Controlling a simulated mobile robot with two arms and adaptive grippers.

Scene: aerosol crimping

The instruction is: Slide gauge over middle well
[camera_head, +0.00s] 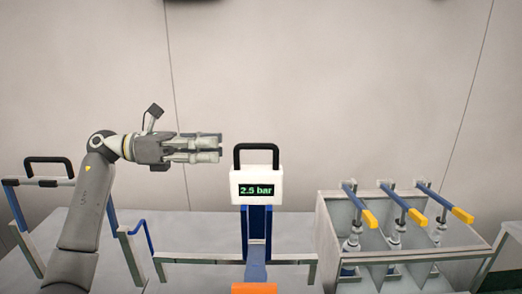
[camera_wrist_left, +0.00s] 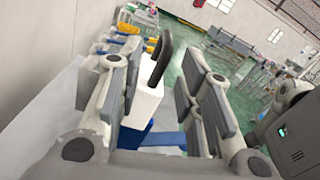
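The gauge (camera_head: 255,187) is a white box with a black loop handle and a lit display reading "2.5 bar". It stands on a blue upright at the middle of the table in the head view. My left gripper (camera_head: 220,147) is up and to the left of the gauge, pointing right, apart from it. In the left wrist view the fingers of my left gripper (camera_wrist_left: 165,90) are spread and empty, with the gauge (camera_wrist_left: 142,103) and its handle showing beyond them. A grey bin with three compartments (camera_head: 330,228) stands at the right. My right gripper is not seen.
Three blue levers with yellow grips (camera_head: 415,216) stick out over the compartments. A low grey rail (camera_head: 200,257) runs in front, with an orange block (camera_head: 254,288) at the front edge. A frame with a black handle (camera_head: 48,162) stands at the left. A plain wall is behind.

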